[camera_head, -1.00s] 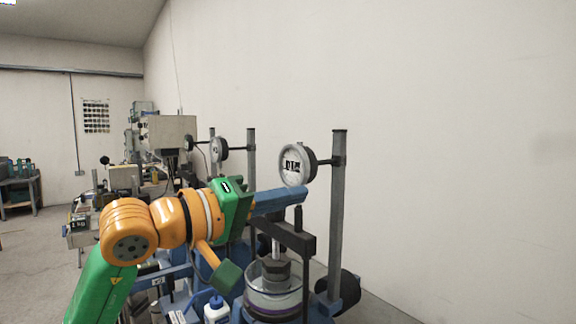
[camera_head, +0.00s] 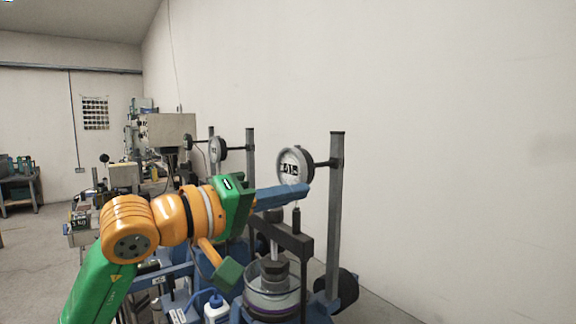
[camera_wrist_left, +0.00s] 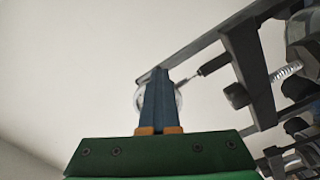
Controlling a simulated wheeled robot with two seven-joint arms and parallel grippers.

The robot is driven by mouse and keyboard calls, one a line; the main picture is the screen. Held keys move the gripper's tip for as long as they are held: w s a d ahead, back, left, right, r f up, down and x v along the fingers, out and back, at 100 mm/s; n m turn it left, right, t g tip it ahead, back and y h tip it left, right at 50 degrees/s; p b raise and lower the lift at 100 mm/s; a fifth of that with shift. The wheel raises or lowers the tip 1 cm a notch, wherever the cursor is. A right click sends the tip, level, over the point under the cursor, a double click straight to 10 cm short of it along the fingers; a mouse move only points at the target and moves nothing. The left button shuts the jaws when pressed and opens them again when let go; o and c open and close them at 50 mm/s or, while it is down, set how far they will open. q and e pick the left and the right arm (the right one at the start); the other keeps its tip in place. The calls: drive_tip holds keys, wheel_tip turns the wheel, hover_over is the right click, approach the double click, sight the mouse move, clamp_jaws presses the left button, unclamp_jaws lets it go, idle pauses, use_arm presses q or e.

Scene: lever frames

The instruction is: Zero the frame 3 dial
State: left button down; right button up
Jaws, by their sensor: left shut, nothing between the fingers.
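The nearest dial gauge (camera_head: 294,163), round with a grey rim and a pale face, is held by a short rod on an upright post (camera_head: 335,215). I cannot read its pointer. My left gripper (camera_head: 305,189) is shut and empty, its blue fingers just below the dial, with the tips overlapping its lower edge in the picture. In the left wrist view the closed fingers (camera_wrist_left: 158,77) cover the middle of the dial (camera_wrist_left: 140,98); only its sides show. Whether they touch the dial I cannot tell. My right gripper is not in view.
A dark yoke (camera_head: 290,238) and a round cell (camera_head: 271,300) stand under the dial. A second dial (camera_head: 218,149) on its own post is behind to the left. A white bottle (camera_head: 216,308) stands low in front. The wall side at right is clear.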

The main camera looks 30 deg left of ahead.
use_arm(q)
drive_tip(key=shift+s+d+r+p, duration=0.1)
drive_tip(key=shift+d+r+p, duration=0.1)
drive_tip(key=shift+r+p, duration=0.3)
drive_tip(key=shift+s+d+r+p, duration=0.1)
drive_tip(key=shift+d+r+p, duration=0.1)
drive_tip(key=shift+r+p, duration=0.3)
drive_tip(key=b+v, duration=0.2)
drive_tip(key=v, duration=0.4)
drive_tip(key=shift+s+d+f+b, duration=0.15)
drive_tip(key=shift+d+f+b, duration=0.15)
drive_tip(key=shift+b, duration=0.1)
